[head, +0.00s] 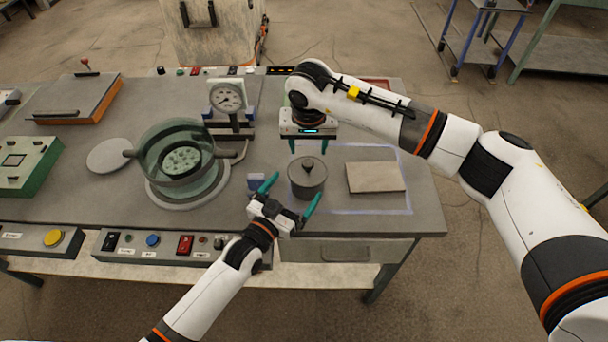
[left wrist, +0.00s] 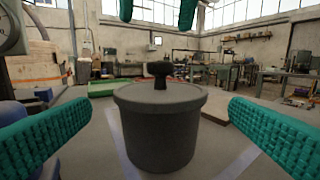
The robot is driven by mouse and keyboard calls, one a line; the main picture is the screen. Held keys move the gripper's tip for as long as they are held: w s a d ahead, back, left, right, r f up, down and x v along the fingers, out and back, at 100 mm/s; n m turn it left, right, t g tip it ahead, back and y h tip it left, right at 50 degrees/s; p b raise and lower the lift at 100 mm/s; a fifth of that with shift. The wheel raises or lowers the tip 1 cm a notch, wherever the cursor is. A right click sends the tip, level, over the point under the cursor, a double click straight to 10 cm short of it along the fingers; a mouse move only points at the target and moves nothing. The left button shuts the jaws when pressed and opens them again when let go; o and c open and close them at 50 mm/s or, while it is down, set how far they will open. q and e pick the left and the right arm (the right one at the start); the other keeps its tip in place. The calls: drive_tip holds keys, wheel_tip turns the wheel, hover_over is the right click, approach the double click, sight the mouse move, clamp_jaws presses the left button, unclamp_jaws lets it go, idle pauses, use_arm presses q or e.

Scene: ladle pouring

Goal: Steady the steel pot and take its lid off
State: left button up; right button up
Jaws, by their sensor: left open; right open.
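The steel pot (head: 306,184) is a small dark grey pot standing upright on the bench. Its lid (head: 308,168) with a dark knob sits on top. In the left wrist view the pot (left wrist: 160,136) stands straight ahead, with the lid (left wrist: 160,93) on it. My left gripper (head: 293,196) is open at the pot's near side, its teal fingers spread wide; in the left wrist view the fingers show at both sides, apart from the pot. My right gripper (head: 308,147) is open above and just behind the pot, fingers pointing down, not touching the knob.
A flat grey-beige plate (head: 375,177) lies right of the pot inside a pale marked outline. A glass vessel (head: 181,160) on a round base and a dial gauge (head: 228,98) stand to the left. Switch panels line the front edge.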

sight(316, 161)
use_arm(q)
drive_tip(key=x, duration=0.7)
drive_tip(key=shift+c, duration=0.6)
drive_tip(key=c, duration=0.6)
drive_tip(key=o, duration=0.7)
drive_tip(key=b+v, duration=0.1)
drive_tip(key=v, duration=0.9)
drive_tip(key=shift+s+a+f, duration=0.1)
drive_tip(key=shift+s+a, duration=0.1)
drive_tip(key=shift+s, duration=0.15)
drive_tip(key=shift+s+a, duration=0.3)
drive_tip(key=shift+s, duration=0.25)
